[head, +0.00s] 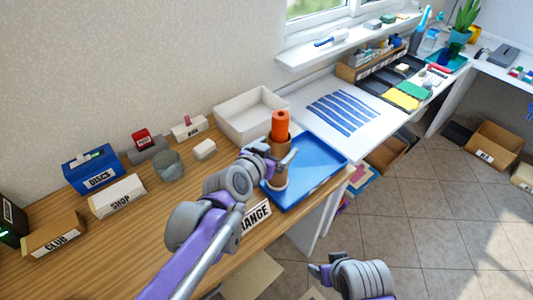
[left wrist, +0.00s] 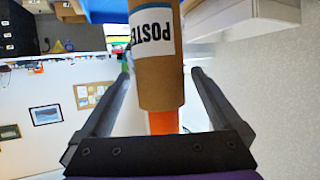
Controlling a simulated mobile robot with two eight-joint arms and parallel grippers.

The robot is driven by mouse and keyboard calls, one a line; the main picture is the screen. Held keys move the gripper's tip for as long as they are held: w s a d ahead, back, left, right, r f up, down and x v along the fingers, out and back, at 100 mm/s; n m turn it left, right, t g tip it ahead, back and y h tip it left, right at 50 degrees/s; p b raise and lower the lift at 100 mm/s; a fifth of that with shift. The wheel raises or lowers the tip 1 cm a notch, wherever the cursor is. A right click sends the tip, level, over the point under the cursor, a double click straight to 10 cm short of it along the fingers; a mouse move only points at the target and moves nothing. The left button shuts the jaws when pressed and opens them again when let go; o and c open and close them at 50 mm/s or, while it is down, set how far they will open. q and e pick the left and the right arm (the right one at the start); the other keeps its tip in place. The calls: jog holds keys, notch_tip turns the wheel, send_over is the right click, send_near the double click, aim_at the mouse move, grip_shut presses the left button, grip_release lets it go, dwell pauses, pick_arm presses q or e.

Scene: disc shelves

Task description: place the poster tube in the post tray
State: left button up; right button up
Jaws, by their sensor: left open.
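The poster tube (head: 281,146) is brown cardboard with an orange part (head: 280,124) at its top. It stands upright at the left side of the blue tray (head: 318,160), likely the post tray; my gripper partly hides it, and I cannot tell exactly what its foot rests on. In the left wrist view the tube (left wrist: 160,75) shows a white label reading "POSTE". My left gripper (head: 279,160) is open, its fingers on either side of the tube, with visible gaps in the left wrist view (left wrist: 161,85). My right gripper (head: 318,271) is low at the bottom, its jaws unclear.
A white open bin (head: 247,134) stands behind the tray. A blue "DISCS" box (head: 92,168), a "SHOP" box (head: 118,197) and a grey cup (head: 168,166) stand along the wooden table to the left. A striped white surface (head: 385,124) lies right of the bin.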

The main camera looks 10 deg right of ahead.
pick_arm(q)
jog(key=v, duration=0.7)
jog(key=shift+p, duration=0.35)
